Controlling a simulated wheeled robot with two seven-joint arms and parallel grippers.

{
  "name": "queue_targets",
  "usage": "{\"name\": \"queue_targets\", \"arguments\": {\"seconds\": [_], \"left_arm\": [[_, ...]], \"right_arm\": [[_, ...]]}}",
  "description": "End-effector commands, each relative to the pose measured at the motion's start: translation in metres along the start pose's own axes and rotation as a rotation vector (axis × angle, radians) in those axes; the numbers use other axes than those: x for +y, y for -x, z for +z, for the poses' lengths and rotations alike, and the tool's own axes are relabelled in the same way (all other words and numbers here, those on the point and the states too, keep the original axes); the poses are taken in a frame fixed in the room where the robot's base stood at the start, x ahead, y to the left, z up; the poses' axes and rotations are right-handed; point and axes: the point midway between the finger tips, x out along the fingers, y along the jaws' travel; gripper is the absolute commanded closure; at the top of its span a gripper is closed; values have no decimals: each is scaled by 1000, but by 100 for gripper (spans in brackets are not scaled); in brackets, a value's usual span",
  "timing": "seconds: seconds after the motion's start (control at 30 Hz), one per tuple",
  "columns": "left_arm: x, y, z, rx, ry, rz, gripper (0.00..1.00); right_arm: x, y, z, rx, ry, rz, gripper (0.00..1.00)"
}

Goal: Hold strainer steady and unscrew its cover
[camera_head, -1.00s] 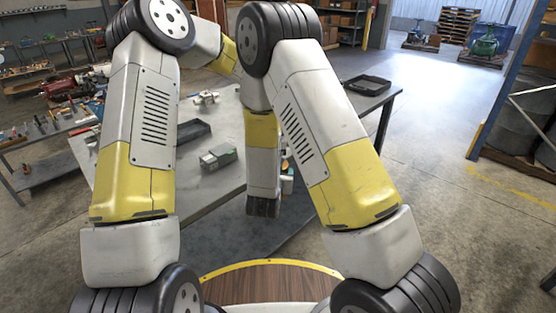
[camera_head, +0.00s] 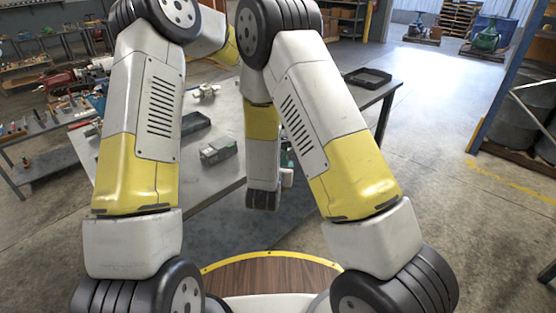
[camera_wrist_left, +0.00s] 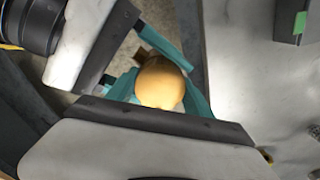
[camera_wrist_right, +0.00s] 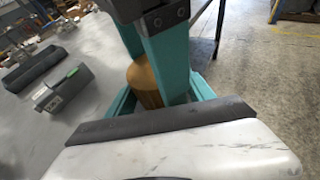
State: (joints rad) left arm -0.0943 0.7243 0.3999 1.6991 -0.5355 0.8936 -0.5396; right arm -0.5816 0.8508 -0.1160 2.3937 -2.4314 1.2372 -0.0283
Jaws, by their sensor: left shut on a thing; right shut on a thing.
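The strainer shows as a brass-coloured rounded piece (camera_wrist_left: 160,84) in the left wrist view, with a smaller brown part beyond it. In the right wrist view a brass cylinder (camera_wrist_right: 143,84) shows between teal fingers. My left gripper (camera_wrist_left: 162,92) is shut on the strainer, its teal fingers on either side of the rounded end. My right gripper (camera_wrist_right: 158,92) is shut on the strainer too, close against the left one. The seam between body and cover is hidden. In the head view my arms hide most of both grippers and the strainer.
A grey workbench (camera_head: 215,185) stands beside the grippers, with a grey box (camera_head: 218,150), a dark tray (camera_head: 195,123) and a black tray (camera_head: 368,78) on it. A blue rack post (camera_head: 500,85) stands at the right. The floor between bench and rack is open.

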Motion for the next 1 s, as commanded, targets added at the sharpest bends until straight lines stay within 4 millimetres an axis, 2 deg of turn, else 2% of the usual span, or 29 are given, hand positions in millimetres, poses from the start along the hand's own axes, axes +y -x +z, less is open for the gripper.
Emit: {"name": "queue_targets", "arguments": {"seconds": [0.17,0.2,0.3,0.63,0.93,1.0], "left_arm": [[-1,0,0,1,-1,-2,89],[-1,0,0,1,-2,-2,37],[-1,0,0,1,-2,-1,19],[0,5,0,1,-3,-2,19],[-1,42,-1,2,-3,-3,19],[0,45,0,2,-3,-1,24]], "right_arm": [[0,0,1,-3,0,1,100],[0,0,1,-3,0,1,100],[0,0,1,-3,0,1,100],[1,0,2,-5,-1,1,100],[1,0,2,-4,-1,1,100],[1,0,2,-4,-1,1,100]]}}
